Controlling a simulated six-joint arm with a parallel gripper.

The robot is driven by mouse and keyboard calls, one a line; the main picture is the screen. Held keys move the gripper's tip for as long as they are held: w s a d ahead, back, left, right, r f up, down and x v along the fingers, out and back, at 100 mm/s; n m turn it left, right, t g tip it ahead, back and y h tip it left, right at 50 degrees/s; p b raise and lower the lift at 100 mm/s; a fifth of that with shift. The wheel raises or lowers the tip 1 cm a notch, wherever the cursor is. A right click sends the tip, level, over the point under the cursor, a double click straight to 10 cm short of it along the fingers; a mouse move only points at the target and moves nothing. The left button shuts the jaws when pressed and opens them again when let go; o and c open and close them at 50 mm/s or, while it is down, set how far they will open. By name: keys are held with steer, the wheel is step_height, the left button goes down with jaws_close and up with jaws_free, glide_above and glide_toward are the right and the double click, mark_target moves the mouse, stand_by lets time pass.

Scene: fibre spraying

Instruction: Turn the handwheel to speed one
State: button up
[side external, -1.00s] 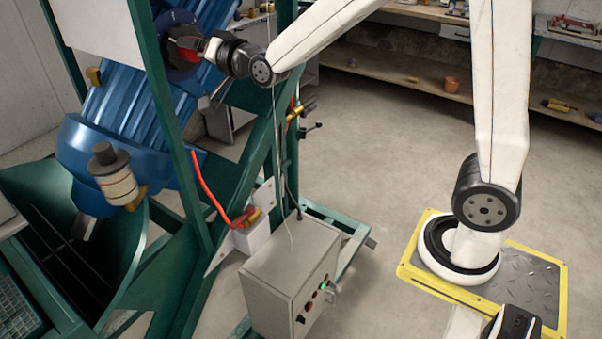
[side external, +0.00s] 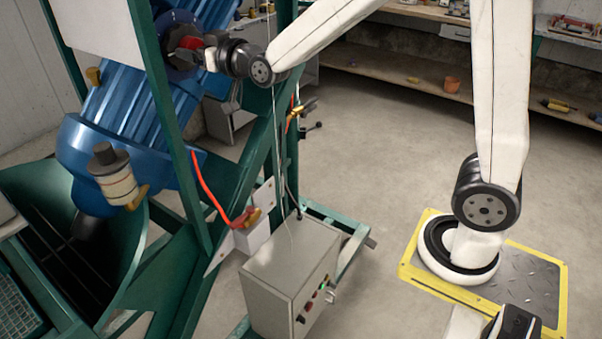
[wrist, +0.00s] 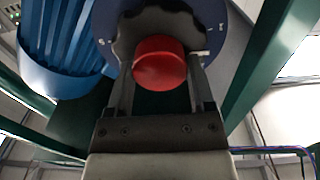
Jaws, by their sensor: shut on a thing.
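The handwheel (wrist: 155,22) is a dark scalloped knob on a blue round dial plate (wrist: 228,40) with small white marks around it. A red round hub (wrist: 160,62) stands out from its middle. My gripper (wrist: 160,75) is shut on the handwheel, with one finger on each side of the red hub. In the side view my gripper (side external: 196,46) reaches the handwheel at the upper left, on the blue machine. The handwheel is partly hidden there by my gripper and wrist. The dial's marks are too small to read.
A grey control box (side external: 290,275) stands on the floor.

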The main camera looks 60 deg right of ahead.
steer(key=shift+n, duration=1)
steer(key=o, duration=1.2)
steer(key=shift+s, duration=0.2)
steer(key=s, duration=0.7)
steer(key=shift+s, duration=0.25)
steer(key=shift+f, duration=0.1)
